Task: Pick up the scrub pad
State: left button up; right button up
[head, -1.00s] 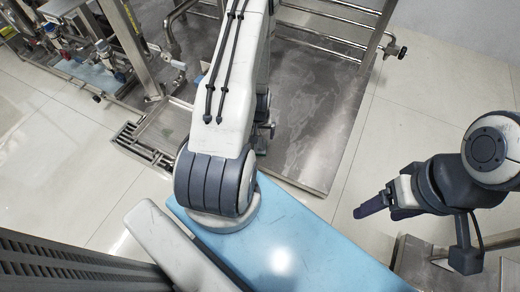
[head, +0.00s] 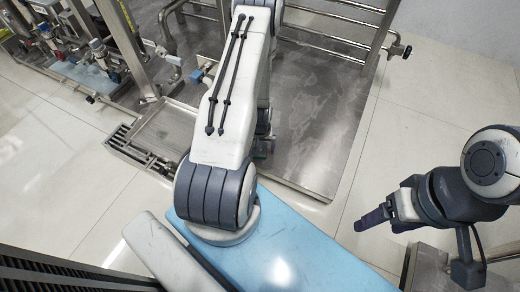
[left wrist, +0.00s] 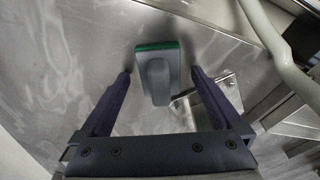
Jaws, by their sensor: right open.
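The scrub pad (left wrist: 155,72) has a grey handle and a green scrubbing edge. In the left wrist view it sits on a bare metal surface. My left gripper (left wrist: 160,78) is open, one dark finger on each side of the pad's handle, with visible gaps. I cannot tell how high the fingers are above the surface. In the head view my left arm hides most of that gripper and the pad; a small green bit shows beside the arm. My right gripper (head: 372,222) is open and empty, over the floor at the right.
The wide metal platform (head: 320,110) has a tube rail (head: 350,38) at its far side. A metal frame with valves and pipes (head: 100,50) stands at the upper left. A floor grate (head: 140,150) lies left of the platform. Tiled floor is open at the right.

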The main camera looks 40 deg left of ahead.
aim_at(261, 143)
pick_arm(q)
jog(key=c, duration=1.5)
jog(key=shift+o, duration=0.2)
jog(key=shift+r, duration=0.1)
jog(key=shift+r+p, duration=0.5)
notch_tip(261, 143, up, 4)
jog(key=p, duration=0.3)
jog(key=d+r+p, duration=0.5)
jog(key=d, duration=0.6)
jog(key=shift+s+d+r+p, duration=0.25)
jog(key=shift+d+r+p, duration=0.1)
jog(key=shift+r, duration=0.05)
